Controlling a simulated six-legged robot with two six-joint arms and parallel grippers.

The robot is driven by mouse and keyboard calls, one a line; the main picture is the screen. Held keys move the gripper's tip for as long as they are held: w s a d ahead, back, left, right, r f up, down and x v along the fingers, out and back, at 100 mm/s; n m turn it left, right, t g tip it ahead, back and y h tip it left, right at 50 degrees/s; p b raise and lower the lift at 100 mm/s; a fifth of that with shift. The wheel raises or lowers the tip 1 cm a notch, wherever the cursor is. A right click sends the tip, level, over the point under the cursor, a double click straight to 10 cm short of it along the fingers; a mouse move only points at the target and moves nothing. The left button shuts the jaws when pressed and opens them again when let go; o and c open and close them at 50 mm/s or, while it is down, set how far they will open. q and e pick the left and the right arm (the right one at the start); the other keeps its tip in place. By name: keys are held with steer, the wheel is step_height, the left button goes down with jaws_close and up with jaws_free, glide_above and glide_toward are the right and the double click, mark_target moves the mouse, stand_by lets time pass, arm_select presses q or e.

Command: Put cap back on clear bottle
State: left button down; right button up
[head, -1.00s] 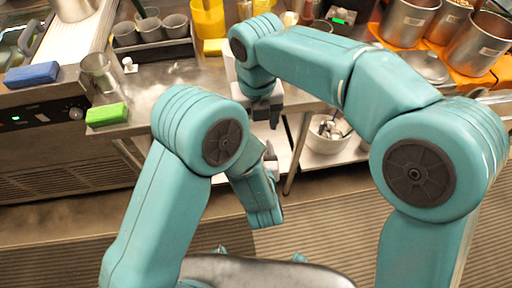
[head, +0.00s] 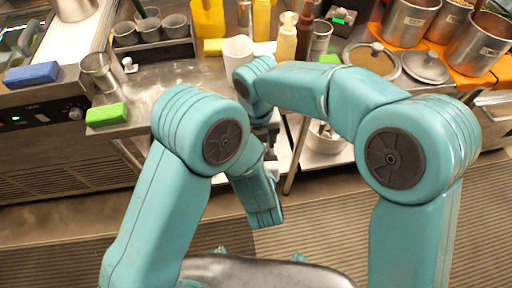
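A pale, see-through-looking squeeze bottle (head: 287,40) stands upright at the back of the counter, between a yellow bottle (head: 262,20) and a brown bottle (head: 305,32). I cannot tell for sure that it is the clear bottle, and I cannot make out a loose cap. My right gripper (head: 267,131) hangs low at the counter's front edge, partly hidden behind my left arm. My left gripper (head: 271,177) is folded in over the floor, well short of the counter, and mostly hidden by its own arm. Neither gripper's opening shows.
A white cup (head: 237,52) stands near the front edge, close to my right wrist. Metal lids (head: 425,67) and pots (head: 480,42) fill the right side. A green sponge (head: 106,114), a blue sponge (head: 32,73) and a metal cup (head: 98,71) are left. The left-middle counter is mostly clear.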

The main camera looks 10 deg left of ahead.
steer(key=c, duration=1.1)
steer(key=shift+m, duration=1.6)
steer(key=o, duration=1.2)
steer(key=shift+r, duration=2.25)
steer(key=shift+c, duration=0.4)
